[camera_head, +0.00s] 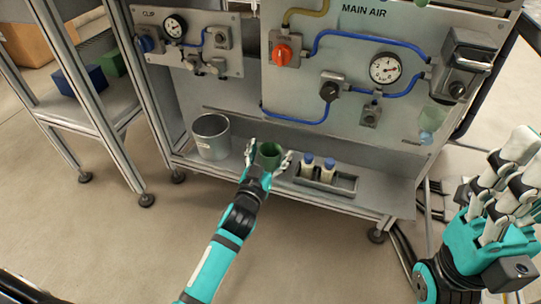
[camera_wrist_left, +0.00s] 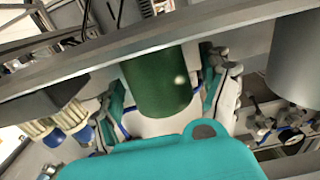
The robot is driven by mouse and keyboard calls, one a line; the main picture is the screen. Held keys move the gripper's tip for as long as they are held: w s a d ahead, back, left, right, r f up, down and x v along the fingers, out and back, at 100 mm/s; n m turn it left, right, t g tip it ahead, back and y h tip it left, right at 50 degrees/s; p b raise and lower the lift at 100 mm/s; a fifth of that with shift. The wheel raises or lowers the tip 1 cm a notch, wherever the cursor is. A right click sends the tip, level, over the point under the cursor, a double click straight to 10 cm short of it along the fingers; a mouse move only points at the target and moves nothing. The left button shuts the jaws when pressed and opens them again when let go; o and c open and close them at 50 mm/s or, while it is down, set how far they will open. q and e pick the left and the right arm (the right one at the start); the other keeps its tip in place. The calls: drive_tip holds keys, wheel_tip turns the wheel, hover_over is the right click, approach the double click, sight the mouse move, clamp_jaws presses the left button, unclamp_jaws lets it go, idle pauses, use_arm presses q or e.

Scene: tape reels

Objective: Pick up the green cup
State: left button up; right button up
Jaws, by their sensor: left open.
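The green cup (camera_head: 269,154) stands on the grey shelf at the foot of the panel. My left gripper (camera_head: 267,163) is open, with one finger on each side of the cup. In the left wrist view the cup (camera_wrist_left: 160,85) lies between the two spread fingers, and part of it is cut off by a metal rail in front. I cannot tell whether either finger touches it. My right gripper (camera_head: 505,180) is raised at the right edge, away from the cup; its fingers overlap in view and nothing shows in them.
A metal bucket (camera_head: 211,136) stands left of the cup. A grey tray (camera_head: 345,185) with small blue-capped bottles (camera_head: 328,168) is close on the right. The panel (camera_head: 340,130) with gauges and blue hoses rises behind. A side rack (camera_head: 110,110) stands at left.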

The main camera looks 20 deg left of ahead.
use_arm(q)
drive_tip(key=c, duration=1.1)
drive_tip(key=shift+c, duration=0.2)
